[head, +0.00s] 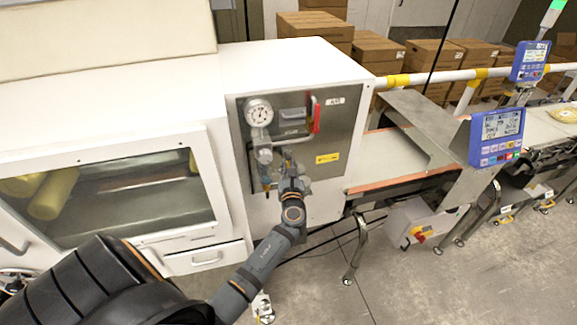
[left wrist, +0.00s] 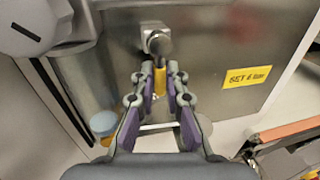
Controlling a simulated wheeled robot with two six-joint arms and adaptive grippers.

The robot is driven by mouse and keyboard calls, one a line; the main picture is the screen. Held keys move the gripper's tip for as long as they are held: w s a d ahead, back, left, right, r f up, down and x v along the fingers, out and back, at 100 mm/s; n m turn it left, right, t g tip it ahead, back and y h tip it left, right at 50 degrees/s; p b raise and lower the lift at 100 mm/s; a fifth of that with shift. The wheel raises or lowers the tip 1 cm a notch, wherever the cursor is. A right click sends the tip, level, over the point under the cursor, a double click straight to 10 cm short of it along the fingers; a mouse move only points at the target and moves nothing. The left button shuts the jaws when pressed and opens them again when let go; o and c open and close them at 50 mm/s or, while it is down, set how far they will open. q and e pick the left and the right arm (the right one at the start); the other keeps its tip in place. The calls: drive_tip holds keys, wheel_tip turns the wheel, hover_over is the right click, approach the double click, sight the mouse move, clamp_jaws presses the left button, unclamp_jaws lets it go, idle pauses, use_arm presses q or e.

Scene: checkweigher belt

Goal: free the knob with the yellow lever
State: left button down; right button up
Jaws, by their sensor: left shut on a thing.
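The yellow lever (left wrist: 160,82) shows in the left wrist view between my left gripper's fingertips (left wrist: 160,90), which are shut on it. It hangs just below a metal fitting with a round silver end (left wrist: 158,42) on the steel panel. A blue knob (left wrist: 103,123) on a grey pipe is at the left of that view, apart from the fingers. In the head view my left gripper (head: 289,172) is at the lower part of the panel, below the pressure gauge (head: 259,113), and its arm hides the lever. I cannot tell which part is the locked knob. My right gripper is not in view.
The steel panel (head: 345,130) also carries a red handle (head: 316,117) and a yellow label (head: 327,158). A white cabinet with a window (head: 120,190) stands to the left. The conveyor belt (head: 385,150) and blue display (head: 497,130) are to the right.

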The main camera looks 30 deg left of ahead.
use_arm(q)
drive_tip(key=shift+w+f+n+b, duration=0.1)
drive_tip(key=shift+f+n+b, duration=0.1)
drive_tip(key=shift+n+b, duration=0.35)
drive_tip(key=n+y+b, duration=0.1)
drive_tip(key=n+b, duration=0.2)
drive_tip(key=b, duration=0.2)
drive_tip(key=w+d+n+b, duration=0.1)
drive_tip(key=n+b, duration=0.3)
drive_tip(key=b, duration=0.1)
drive_tip(key=w+r+n+y+b, duration=0.1)
drive_tip(key=n+b, duration=0.2)
drive_tip(key=b, duration=0.2)
drive_tip(key=shift+d+n+y, duration=0.25)
drive_tip(key=shift+d+y, duration=0.05)
drive_tip(key=shift+d, duration=0.1)
drive_tip(key=shift+d+r+n+b, duration=0.1)
drive_tip(key=shift+r+n+b, duration=0.15)
drive_tip(key=shift+n+b, duration=0.45)
drive_tip(key=shift+r, duration=0.2)
drive_tip(key=c, duration=1.4)
unclamp_jaws()
drive_tip(key=shift+w, duration=0.1)
